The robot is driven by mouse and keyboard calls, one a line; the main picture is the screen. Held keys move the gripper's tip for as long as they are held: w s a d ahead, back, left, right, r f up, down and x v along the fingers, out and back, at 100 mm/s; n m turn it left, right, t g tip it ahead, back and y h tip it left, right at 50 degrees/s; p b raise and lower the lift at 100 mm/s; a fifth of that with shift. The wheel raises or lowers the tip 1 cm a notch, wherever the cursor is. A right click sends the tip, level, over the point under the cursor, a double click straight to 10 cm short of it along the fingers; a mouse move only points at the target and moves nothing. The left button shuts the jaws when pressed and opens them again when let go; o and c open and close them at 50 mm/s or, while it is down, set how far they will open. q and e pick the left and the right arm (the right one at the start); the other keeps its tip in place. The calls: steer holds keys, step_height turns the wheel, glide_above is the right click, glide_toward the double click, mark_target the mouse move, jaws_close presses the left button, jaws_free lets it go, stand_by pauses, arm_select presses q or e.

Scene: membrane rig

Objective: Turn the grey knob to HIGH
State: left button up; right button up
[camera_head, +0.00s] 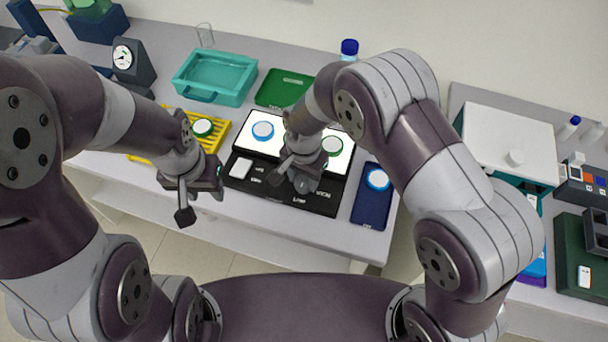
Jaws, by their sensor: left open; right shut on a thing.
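A black control panel (262,187) with small white lettering lies along the front of the white-topped unit on the bench. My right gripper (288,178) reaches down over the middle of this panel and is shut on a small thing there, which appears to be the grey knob. The gripper and wrist hide the knob, so its pointer setting cannot be read. My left gripper (199,203) is open and empty, left of the panel and in front of the bench edge.
Blue-ringed (263,130) and green-ringed (332,145) round pieces sit on the white top. A yellow rack (222,133) is left, a teal tray (212,76) and green tray (284,87) behind, a dark blue pad (371,208) right. A white-lidded box (508,135) stands far right.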

steer(key=n, duration=1.3)
steer(key=shift+a, duration=0.1)
steer(key=shift+n, duration=2.2)
steer(key=shift+r, duration=0.1)
steer(key=o, duration=0.8)
steer(key=shift+o, duration=1.3)
steer(key=shift+s, duration=0.1)
